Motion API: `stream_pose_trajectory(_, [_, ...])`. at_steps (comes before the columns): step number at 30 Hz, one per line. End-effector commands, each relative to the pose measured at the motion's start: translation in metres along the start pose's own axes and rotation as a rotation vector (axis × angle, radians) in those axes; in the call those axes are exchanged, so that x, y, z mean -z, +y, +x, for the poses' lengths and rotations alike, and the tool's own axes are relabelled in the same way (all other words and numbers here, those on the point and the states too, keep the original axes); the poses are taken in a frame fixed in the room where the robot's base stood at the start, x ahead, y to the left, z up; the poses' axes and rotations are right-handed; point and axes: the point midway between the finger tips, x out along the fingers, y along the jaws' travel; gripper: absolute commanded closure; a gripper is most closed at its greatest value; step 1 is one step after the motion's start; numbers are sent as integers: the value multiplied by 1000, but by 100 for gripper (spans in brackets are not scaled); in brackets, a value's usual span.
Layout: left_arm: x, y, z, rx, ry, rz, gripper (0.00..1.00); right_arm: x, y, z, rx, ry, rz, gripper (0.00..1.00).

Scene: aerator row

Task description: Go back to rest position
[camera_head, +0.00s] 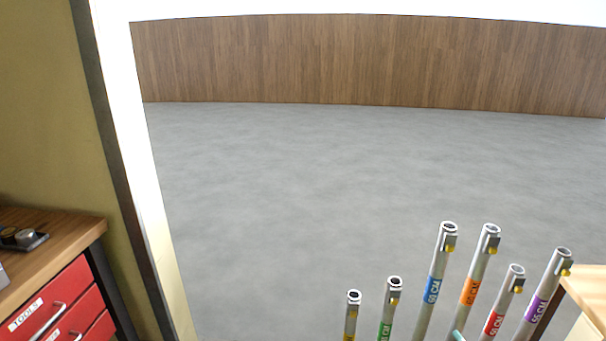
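Neither of my grippers shows in the head view, so I cannot see their pose or what they hold. Several upright metal tubes stand in a row at the bottom right. Their coloured bands include a green-banded tube (388,312), a blue-banded tube (435,280), an orange-banded tube (476,278), a red-banded tube (502,303) and a purple-banded tube (545,292). A shorter tube with a yellow band (351,318) stands at the left end. Their lower ends are out of the frame.
A wooden-topped workbench (62,232) with red drawers (50,305) stands at the left, by a wall edge (125,170). A wooden surface corner (590,290) shows at the lower right. Open grey floor (330,180) reaches to a wood-panelled wall (370,60).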

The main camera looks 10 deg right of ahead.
Motion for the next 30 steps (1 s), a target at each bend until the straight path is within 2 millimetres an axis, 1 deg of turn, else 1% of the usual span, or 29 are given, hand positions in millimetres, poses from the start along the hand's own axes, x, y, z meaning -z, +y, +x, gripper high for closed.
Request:
stream_pose_trajectory(1, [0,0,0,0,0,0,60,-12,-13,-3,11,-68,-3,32])
stream_pose_trajectory(2, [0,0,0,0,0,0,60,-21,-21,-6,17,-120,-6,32])
stream_pose_trajectory(5, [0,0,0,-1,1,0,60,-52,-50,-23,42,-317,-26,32])
stream_pose_trajectory(6, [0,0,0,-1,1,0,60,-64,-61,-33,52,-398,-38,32])
stream_pose_trajectory(8, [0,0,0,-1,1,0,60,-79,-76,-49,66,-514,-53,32])
stream_pose_trajectory(9, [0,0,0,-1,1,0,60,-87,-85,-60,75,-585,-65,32])
stream_pose_trajectory(12, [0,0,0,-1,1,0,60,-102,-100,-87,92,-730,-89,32])
stream_pose_trajectory(18, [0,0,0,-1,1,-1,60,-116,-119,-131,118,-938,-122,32])
stream_pose_trajectory(26, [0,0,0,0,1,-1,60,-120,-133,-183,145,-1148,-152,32])
stream_pose_trajectory(30, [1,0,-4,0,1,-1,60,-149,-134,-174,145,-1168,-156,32])
